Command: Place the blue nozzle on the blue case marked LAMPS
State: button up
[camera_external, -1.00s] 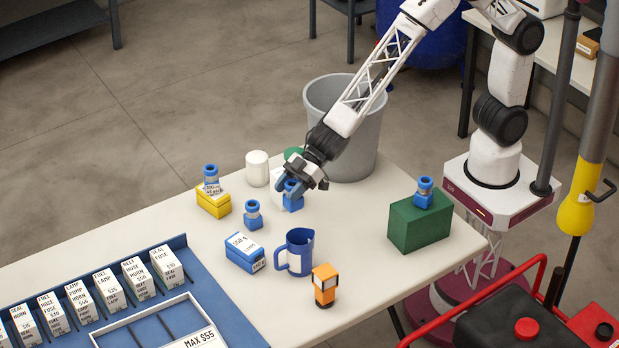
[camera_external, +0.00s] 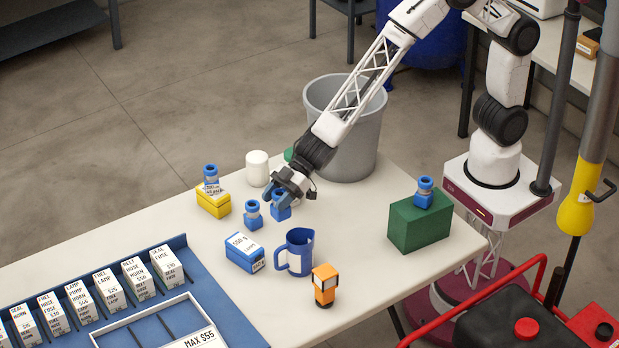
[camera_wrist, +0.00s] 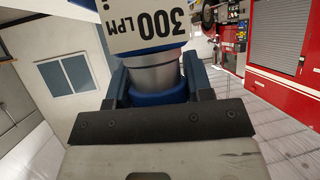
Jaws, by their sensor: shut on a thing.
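My gripper (camera_external: 281,195) is shut on a blue nozzle (camera_external: 281,207), left of the bin and above the table. In the wrist view the held nozzle (camera_wrist: 160,98) has a blue ring, a grey collar and a white plate reading 300 LPM, between the two fingers. A blue case (camera_external: 240,255) with a white label lies on the table, below and left of my gripper; its label is too small to read surely. Another blue nozzle (camera_external: 253,216) stands between the case and my gripper, close to the held one. The top of the blue case looks bare.
A yellow case (camera_external: 214,205) with a blue nozzle on it stands at left. A blue jug (camera_external: 298,252) and an orange item (camera_external: 325,286) stand right of the blue case. A green box (camera_external: 420,225) carries another nozzle. A white cylinder (camera_external: 257,168) and grey bin (camera_external: 350,150) are behind.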

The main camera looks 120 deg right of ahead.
jog(key=w, duration=1.1)
jog(key=shift+d+f, duration=0.3)
jog(key=shift+f, duration=0.15)
jog(key=shift+w, duration=0.2)
jog(key=shift+w+f, duration=0.15)
jog(key=shift+f, duration=0.75)
jog(key=shift+w+f, duration=0.15)
jog(key=shift+f, duration=0.75)
jog(key=shift+f, duration=0.15)
jog(key=o, duration=1.1)
jog(key=shift+c, duration=0.2)
jog(key=shift+v, duration=1)
jog(key=v, duration=1)
